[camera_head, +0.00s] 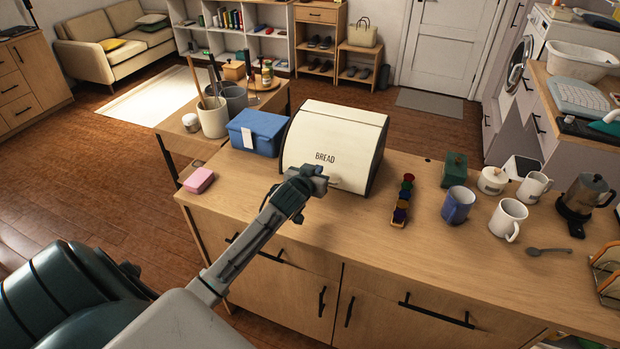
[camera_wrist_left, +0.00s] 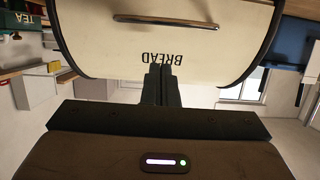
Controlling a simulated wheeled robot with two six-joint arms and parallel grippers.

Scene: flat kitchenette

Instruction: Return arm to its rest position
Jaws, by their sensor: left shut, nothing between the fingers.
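My left arm comes in from the left in the head view. Its gripper (camera_head: 322,180) is in front of the cream bread box (camera_head: 335,133), near the lower part of its front. In the left wrist view the gripper fingers (camera_wrist_left: 161,84) are together and empty, pointing at the bread box front (camera_wrist_left: 110,50). The bread box lid is closed, and its metal handle (camera_wrist_left: 168,20) shows in the wrist view. I cannot tell whether the fingertips touch the box. My right gripper is not in view.
A blue box (camera_head: 257,132) and a pink sponge (camera_head: 199,180) are left of the bread box. The counter front right of the gripper is clear.

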